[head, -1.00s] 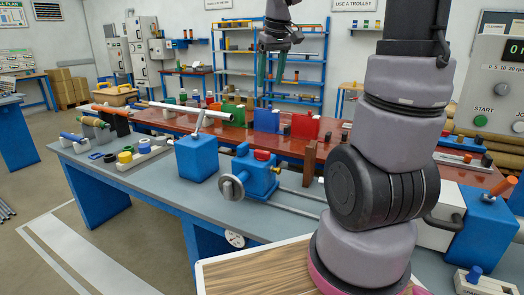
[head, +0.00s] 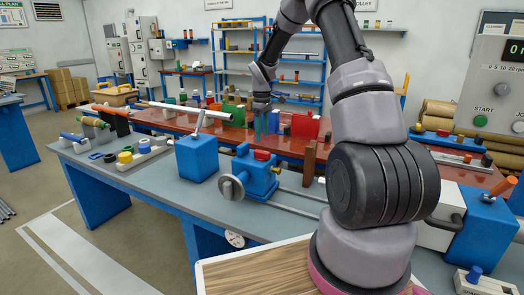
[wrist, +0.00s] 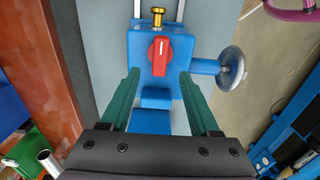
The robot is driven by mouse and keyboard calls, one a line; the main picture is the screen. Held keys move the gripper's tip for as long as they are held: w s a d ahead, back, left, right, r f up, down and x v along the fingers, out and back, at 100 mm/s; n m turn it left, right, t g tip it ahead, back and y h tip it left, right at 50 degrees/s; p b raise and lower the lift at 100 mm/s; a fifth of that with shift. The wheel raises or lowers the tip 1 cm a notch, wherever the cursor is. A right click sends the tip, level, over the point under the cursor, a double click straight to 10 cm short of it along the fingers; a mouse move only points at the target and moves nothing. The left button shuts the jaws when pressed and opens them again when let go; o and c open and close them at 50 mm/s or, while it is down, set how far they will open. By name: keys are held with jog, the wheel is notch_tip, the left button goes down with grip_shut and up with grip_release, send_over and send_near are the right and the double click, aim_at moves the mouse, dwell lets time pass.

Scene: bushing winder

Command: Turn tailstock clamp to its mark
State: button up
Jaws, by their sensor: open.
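The blue tailstock (head: 262,182) stands on the grey bench, with a handwheel (head: 231,188) on its left side. Its clamp is a red knob (head: 262,155) on top, and this shows in the wrist view (wrist: 160,57) with a white line running along it toward the brass knob (wrist: 157,17). A separate mark on the tailstock is not discernible. My gripper (head: 266,134) is open and empty, above and behind the red clamp in the head view. In the wrist view its green fingers (wrist: 160,76) are apart, their tips left and right of the clamp's near end. Contact is not visible.
A blue block (head: 197,158) with a slanted lever stands left of the tailstock. Rails (head: 302,203) run right from it. A brown upright (head: 309,163) stands close behind. The red bench (head: 175,121) behind holds coloured panels and small parts.

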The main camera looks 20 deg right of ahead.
aim_at(262, 151)
notch_tip(262, 151, down, 8)
jog(key=shift+r, duration=0.1)
grip_shut()
